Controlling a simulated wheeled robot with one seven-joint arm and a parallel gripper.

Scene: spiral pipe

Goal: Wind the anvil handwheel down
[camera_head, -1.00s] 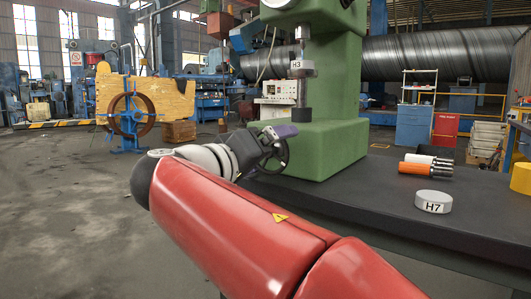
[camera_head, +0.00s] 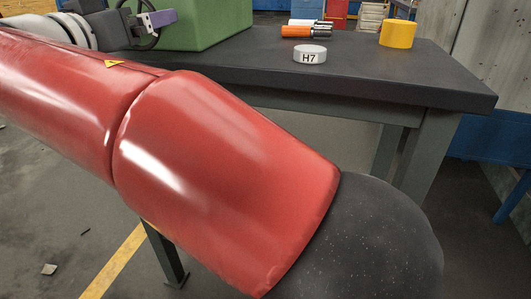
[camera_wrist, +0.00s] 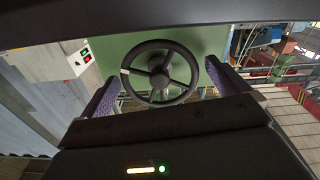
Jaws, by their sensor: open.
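The anvil handwheel is a black spoked wheel on the green machine. In the wrist view the handwheel (camera_wrist: 160,73) lies face-on between the fingers of my gripper (camera_wrist: 165,92), which are open with purple pads to either side of the rim. I cannot tell whether a pad touches the rim. In the head view part of the handwheel (camera_head: 152,28) shows at the upper left, beside my gripper (camera_head: 156,20). The green machine base (camera_head: 212,22) is cut off at the top, so its column and anvil are out of view.
The dark bench top (camera_head: 380,78) carries a grey disc marked H7 (camera_head: 309,54), orange and white cylindrical tools (camera_head: 305,30) and a yellow cylinder (camera_head: 398,34). A control box with red and green buttons (camera_wrist: 60,60) shows in the wrist view. My red arm spans the bench's front.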

